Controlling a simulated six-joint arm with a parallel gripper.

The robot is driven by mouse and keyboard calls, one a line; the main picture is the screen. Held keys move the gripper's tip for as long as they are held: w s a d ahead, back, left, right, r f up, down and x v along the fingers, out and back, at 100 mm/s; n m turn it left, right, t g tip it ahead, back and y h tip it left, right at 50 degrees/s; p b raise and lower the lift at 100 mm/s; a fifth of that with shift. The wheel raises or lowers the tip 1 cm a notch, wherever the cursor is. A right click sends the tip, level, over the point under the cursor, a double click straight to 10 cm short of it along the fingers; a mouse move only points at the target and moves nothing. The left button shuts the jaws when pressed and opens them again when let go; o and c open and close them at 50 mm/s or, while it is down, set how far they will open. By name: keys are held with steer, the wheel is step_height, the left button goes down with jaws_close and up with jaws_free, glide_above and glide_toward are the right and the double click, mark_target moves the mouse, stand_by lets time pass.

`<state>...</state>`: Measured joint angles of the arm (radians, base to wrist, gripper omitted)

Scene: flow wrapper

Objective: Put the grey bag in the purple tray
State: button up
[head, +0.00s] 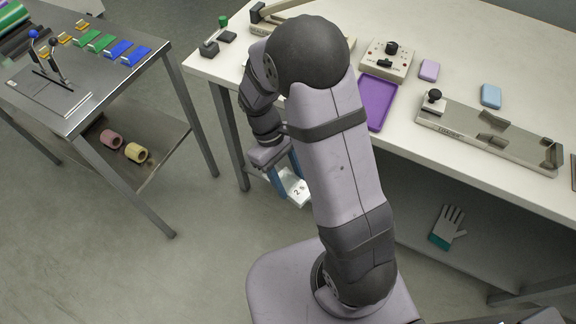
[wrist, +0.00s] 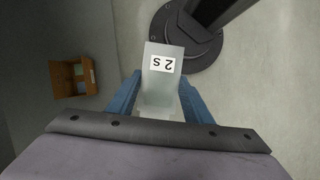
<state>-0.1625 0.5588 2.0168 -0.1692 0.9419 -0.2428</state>
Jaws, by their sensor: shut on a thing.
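My gripper (head: 283,180) hangs off the front edge of the white table, above the floor. Its blue fingers are shut on a pale grey bag (head: 297,189) with a white label reading "2 S". In the wrist view the bag (wrist: 159,88) sticks out between the two blue fingers (wrist: 158,97). The purple tray (head: 378,100) lies on the white table, to the right of my upper arm and away from the bag. My arm hides its left part. The bare part that shows looks empty.
The white table (head: 420,133) also carries a grey control box (head: 387,60), a lilac block (head: 429,70), a light blue block (head: 491,95) and a metal fixture (head: 490,135). A steel side table (head: 75,75) stands left. A glove (head: 447,227) shows below the table.

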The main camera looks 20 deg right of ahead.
steer(key=s+d+r+p, duration=0.1)
steer(key=s+r+p, duration=0.1)
steer(key=r+p, duration=0.35)
steer(key=s+d+r+p, duration=0.2)
steer(key=s+r+p, duration=0.15)
steer(key=r, duration=0.35)
step_height(320, 180, up, 14)
steer(key=m+y+p, duration=0.5)
steer(key=m+p, duration=1)
steer(key=p, duration=0.2)
glide_above(367, 109)
steer(key=w, duration=0.1)
steer(key=shift+w+d+t, duration=0.15)
steer(key=shift+d+t, duration=0.15)
steer(key=shift+d, duration=0.3)
steer(key=shift+f, duration=0.15)
steer(key=shift+f+b, duration=1.65)
steer(key=shift+f, duration=0.15)
steer(key=shift+p, duration=0.45)
steer(key=shift+f+b, duration=0.65)
steer(key=shift+f, duration=0.75)
